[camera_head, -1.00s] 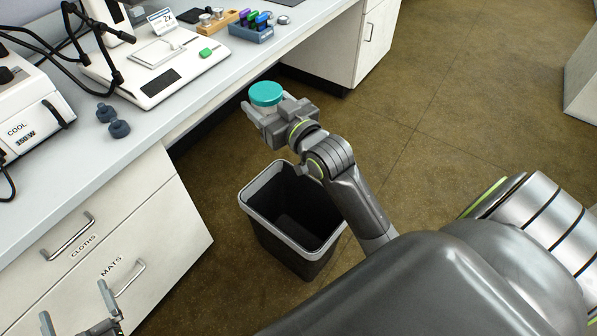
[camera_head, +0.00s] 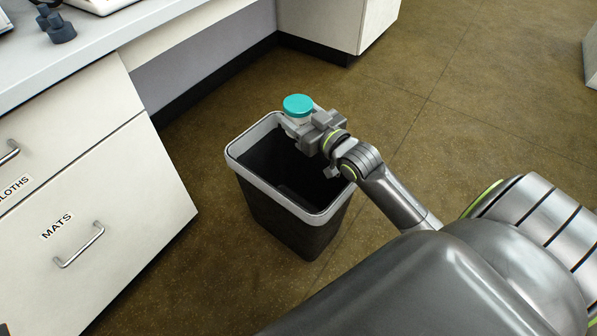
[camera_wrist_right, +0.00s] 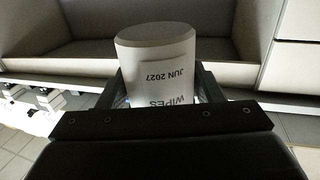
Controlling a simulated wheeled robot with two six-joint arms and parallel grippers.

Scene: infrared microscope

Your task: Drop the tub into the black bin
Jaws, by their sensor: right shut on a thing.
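The tub has a teal lid (camera_head: 298,105) and a pale body. In the right wrist view the tub (camera_wrist_right: 158,62) shows its white side with the words "WIPES" and "JUN 2027", upside down. My right gripper (camera_head: 296,122) is shut on the tub and holds it lid up. In the head view they appear over the back right part of the black bin's opening; the exact height above the rim is hard to tell. The black bin (camera_head: 290,222) stands on the floor with a light grey rim, and the part of its inside that shows looks empty. My left gripper is out of view.
A white drawer cabinet (camera_head: 120,205) labelled "MATS" and "CLOTHS" stands left of the bin under the grey bench (camera_head: 95,60). Dark blue knobs (camera_head: 58,28) lie on the bench. The brown floor (camera_head: 420,120) behind and right of the bin is clear.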

